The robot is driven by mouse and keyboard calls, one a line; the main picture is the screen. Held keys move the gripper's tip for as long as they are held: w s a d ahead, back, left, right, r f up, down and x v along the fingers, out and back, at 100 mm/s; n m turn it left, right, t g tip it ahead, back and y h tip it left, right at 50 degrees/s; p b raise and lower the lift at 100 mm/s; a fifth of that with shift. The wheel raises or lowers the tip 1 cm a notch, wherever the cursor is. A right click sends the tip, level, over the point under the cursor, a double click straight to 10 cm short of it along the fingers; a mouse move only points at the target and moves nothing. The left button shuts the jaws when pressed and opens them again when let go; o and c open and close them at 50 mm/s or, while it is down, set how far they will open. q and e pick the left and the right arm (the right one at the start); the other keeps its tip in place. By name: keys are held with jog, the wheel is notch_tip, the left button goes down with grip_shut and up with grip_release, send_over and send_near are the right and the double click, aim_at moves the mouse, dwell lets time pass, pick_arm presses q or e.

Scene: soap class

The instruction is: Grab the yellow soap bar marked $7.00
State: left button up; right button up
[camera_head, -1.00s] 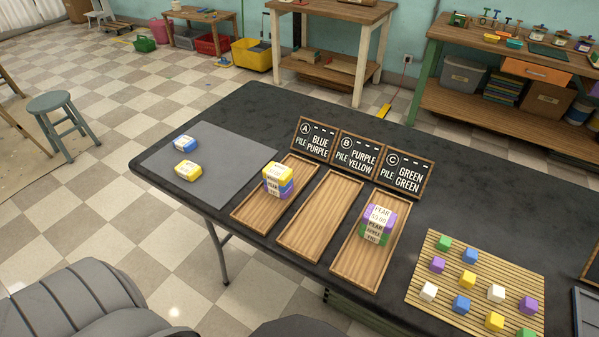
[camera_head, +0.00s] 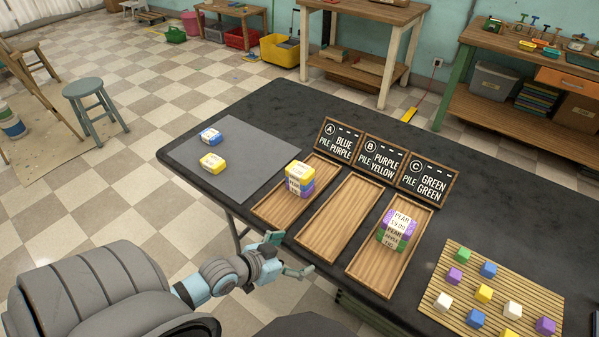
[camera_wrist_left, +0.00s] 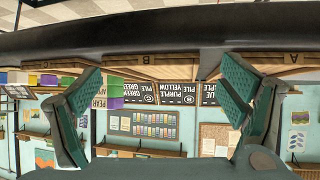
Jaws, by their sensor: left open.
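A yellow soap bar with a white label (camera_head: 212,163) lies on the grey mat (camera_head: 258,140). Another yellow bar (camera_head: 299,170) tops the stack in tray A (camera_head: 268,208), above blue and purple bars. Their prices are too small to read for certain. My left gripper (camera_head: 293,254) is open and empty, off the table's near edge, in front of trays A and B. Its spread fingers show in the left wrist view (camera_wrist_left: 163,70), with nothing between them. My right gripper is out of view.
A blue and white bar (camera_head: 210,136) lies on the mat. Tray B (camera_head: 343,219) is empty. Tray C (camera_head: 373,269) holds a stack of purple and green bars (camera_head: 397,229). Signs (camera_head: 383,158) stand behind the trays. A slatted mat (camera_head: 470,262) holds several coloured cubes.

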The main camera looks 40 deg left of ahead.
aim_at(297, 172)
pick_arm(q)
jog(key=w+a+r+t+y, duration=0.1)
jog(key=a+r, duration=0.1)
jog(key=a, duration=0.2)
jog(key=w+a+r+n+t, duration=0.1)
jog(key=w+a+r+t, duration=0.1)
jog(key=a, duration=0.3)
jog(key=w+a+r+n+t+y, duration=0.1)
jog(key=w+a+r+t, duration=0.1)
jog(key=a, duration=0.2)
jog(key=shift+w+a+r+y, duration=0.1)
jog(key=shift+w+a+y, duration=0.1)
jog(key=shift+y, duration=0.1)
jog(key=w+b, duration=0.3)
jog(key=w, duration=0.1)
jog(key=w+f+b, duration=0.1)
jog(key=w+b, duration=0.2)
jog(key=w, duration=0.1)
jog(key=w+b, duration=0.3)
jog(key=w, duration=0.2)
jog(key=shift+w+a+f, duration=0.1)
jog(key=shift+a+f, duration=0.1)
jog(key=shift+w+b, duration=0.35)
jog(key=shift+b, duration=0.05)
jog(key=shift+w+r, duration=0.1)
jog(key=shift+r, duration=0.05)
jog(key=c, duration=1.3)
jog(key=shift+r, duration=0.1)
